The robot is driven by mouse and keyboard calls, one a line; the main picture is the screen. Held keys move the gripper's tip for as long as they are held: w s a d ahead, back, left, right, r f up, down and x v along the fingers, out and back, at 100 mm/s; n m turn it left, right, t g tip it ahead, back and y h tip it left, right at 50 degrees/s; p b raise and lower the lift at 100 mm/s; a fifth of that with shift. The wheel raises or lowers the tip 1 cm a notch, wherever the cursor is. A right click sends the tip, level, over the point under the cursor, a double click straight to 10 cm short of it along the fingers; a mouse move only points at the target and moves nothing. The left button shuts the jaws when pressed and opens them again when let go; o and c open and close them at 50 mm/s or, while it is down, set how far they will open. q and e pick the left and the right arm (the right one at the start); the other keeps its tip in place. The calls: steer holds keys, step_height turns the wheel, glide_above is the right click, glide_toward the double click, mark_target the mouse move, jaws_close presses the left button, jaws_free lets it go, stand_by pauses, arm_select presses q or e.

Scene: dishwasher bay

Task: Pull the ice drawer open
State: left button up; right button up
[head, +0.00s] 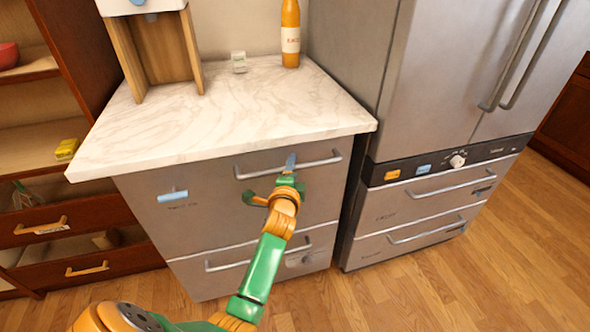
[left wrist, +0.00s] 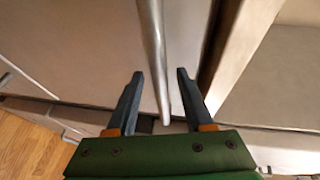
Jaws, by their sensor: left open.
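Under the marble counter is a grey metal unit with an upper drawer (head: 225,210) and a lower drawer (head: 200,280), both shut. I cannot read their small markings, so I cannot tell which drawer is the ice drawer. The upper drawer has a long bar handle (head: 325,162). My left gripper (head: 290,163) is at this handle, near its middle. In the left wrist view, my left gripper (left wrist: 160,75) is open, with the handle bar (left wrist: 153,35) running between its two dark fingers. Contact with the bar cannot be told. My right gripper is not in view.
A steel fridge (head: 440,70) stands to the right, with two shut lower drawers (head: 400,210). The counter (head: 220,115) bears a dispenser (head: 160,50), a small white box (head: 239,62) and an orange bottle (head: 290,35). Open shelves are at left. The floor (head: 400,290) in front is clear.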

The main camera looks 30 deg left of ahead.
arm_select(q)
steer(key=shift+w+a+f, duration=0.1)
steer(key=shift+w, duration=0.35)
steer(key=shift+s, duration=0.1)
steer(key=shift+c, duration=0.7)
jaws_close()
